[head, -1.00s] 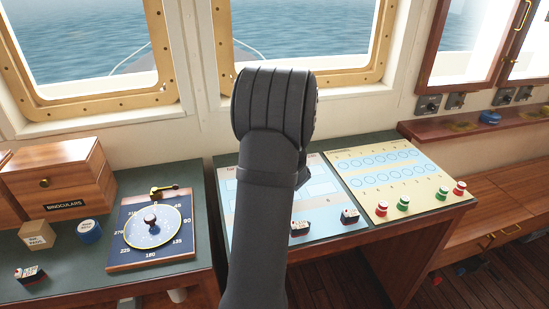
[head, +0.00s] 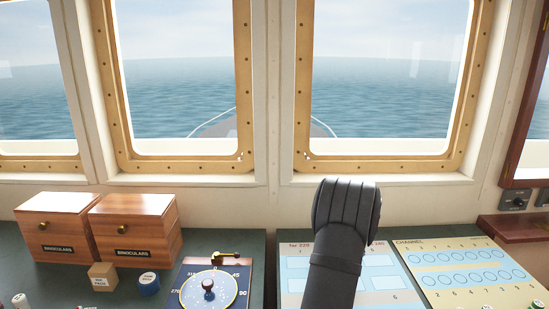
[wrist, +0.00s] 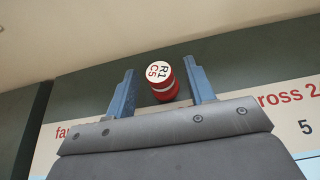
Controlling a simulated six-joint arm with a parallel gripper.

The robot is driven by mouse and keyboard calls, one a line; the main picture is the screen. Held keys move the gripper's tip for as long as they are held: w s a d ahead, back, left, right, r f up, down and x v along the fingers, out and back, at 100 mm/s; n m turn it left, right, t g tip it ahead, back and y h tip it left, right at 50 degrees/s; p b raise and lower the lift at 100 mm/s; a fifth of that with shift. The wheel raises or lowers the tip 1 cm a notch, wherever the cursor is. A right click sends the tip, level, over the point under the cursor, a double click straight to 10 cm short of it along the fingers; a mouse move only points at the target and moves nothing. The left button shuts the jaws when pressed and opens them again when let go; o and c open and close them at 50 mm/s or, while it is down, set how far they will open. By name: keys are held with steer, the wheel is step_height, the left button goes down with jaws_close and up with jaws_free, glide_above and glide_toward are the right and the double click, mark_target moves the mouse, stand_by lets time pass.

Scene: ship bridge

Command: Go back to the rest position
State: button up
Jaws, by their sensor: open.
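My gripper (wrist: 158,65) shows in the wrist view with its two blue fingers apart. A red peg (wrist: 165,91) with a white top marked "R1 C5" shows between the fingers in the picture, with a gap on each side. It appears to stand on the dark green console strip (wrist: 85,99) behind the light blue chart board. I cannot tell its exact depth relative to the fingertips. In the head view my dark arm link rises over the chart board (head: 295,262) and hides part of it; the gripper and this peg do not show there.
Left of the arm are two wooden binoculars boxes (head: 135,230), a small wooden block (head: 103,276), a blue round piece (head: 149,284) and a compass dial board (head: 190,297). On the right is a yellow and blue channel board (head: 465,270). Windows and a wall stand behind the console.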

steer(key=shift+w+f, duration=0.55)
steer(key=shift+w, duration=0.1)
steer(key=shift+s+r, duration=0.15)
steer(key=shift+r, duration=2.1)
steer(key=shift+f, duration=0.1)
